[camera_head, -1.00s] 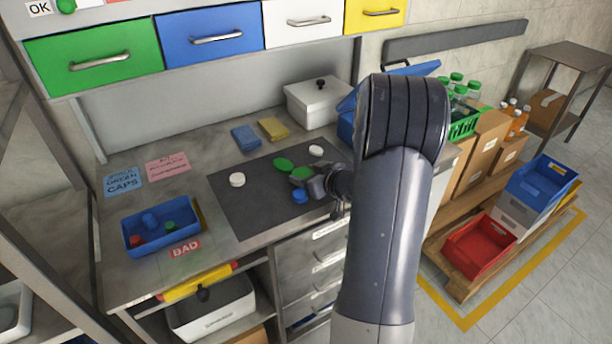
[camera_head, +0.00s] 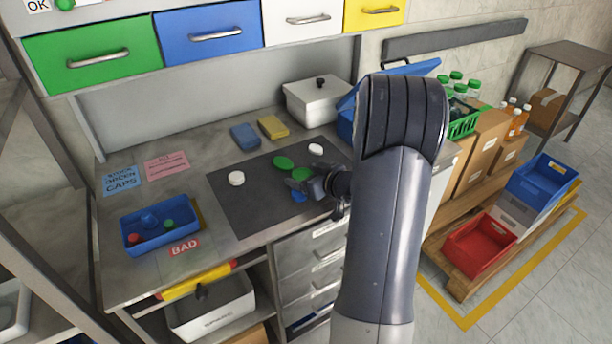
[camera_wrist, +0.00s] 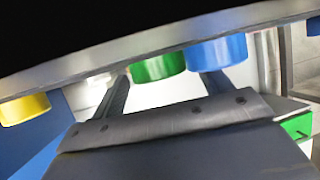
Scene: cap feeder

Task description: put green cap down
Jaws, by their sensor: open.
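Two green caps lie on the dark mat (camera_head: 250,208) in the head view: one farther back (camera_head: 283,162), one closer to my gripper (camera_head: 301,174). My gripper (camera_head: 302,186) is low over the mat beside the closer green cap and partly hides a blue cap (camera_head: 299,197). In the wrist view the scene is upside down; my open fingers (camera_wrist: 165,74) stand on either side of a green cap (camera_wrist: 157,68), which appears to rest on the surface. A blue cap (camera_wrist: 218,53) is close behind one finger. Whether the fingers touch the green cap cannot be told.
White caps (camera_head: 236,178) (camera_head: 316,149) lie on the mat. A blue tray (camera_head: 128,237) with a few caps sits by the BAD label (camera_head: 185,247). A yellow round thing (camera_wrist: 25,108) shows in the wrist view.

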